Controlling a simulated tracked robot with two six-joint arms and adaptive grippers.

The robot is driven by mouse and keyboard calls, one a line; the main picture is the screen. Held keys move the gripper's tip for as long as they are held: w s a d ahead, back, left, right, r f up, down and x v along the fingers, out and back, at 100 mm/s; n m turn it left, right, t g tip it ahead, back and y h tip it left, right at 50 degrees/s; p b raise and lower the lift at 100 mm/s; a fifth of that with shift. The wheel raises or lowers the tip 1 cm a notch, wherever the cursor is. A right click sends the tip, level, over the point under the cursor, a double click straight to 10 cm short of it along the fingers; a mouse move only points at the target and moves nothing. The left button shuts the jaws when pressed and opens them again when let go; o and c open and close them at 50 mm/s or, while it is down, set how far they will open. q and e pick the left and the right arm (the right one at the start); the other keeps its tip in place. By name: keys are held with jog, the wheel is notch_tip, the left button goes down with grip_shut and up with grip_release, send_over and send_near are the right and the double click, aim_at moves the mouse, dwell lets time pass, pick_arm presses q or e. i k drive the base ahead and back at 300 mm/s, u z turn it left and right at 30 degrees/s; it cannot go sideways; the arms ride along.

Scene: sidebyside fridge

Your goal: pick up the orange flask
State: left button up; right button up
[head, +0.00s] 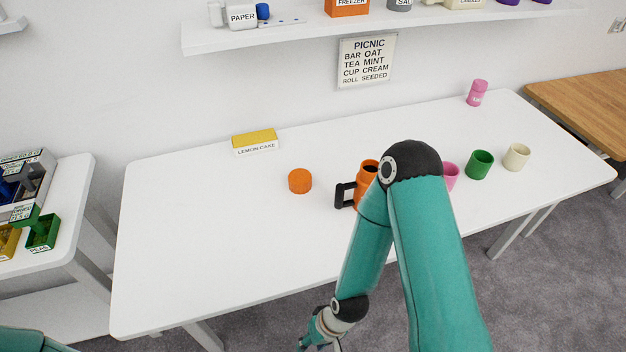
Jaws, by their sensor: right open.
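The orange flask (365,172) stands upright on the white table (220,220), with a dark opening at its top and a black handle on its left side. My right arm hides its right and lower parts. A short orange cylinder (300,181), perhaps its cap, stands apart to the left. My right gripper (320,344) is at the bottom edge of the view, in front of the table, well short of the flask. It is open and partly cut off. Only a bit of my left arm shows in the bottom left corner; its gripper is out of view.
A pink cup (451,176), partly behind my arm, a green cup (479,164) and a cream cup (517,157) stand to the right. A pink bottle (477,93) and a lemon cake box (255,142) are at the back. The table's left front is clear.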

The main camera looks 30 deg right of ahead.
aim_at(358, 189)
jog(key=z, duration=0.8)
jog(key=i, duration=0.1)
jog(key=u, duration=1.45)
jog(key=k, duration=1.7)
jog(key=z, duration=1)
jog(key=i, duration=1)
jog(key=u, duration=0.05)
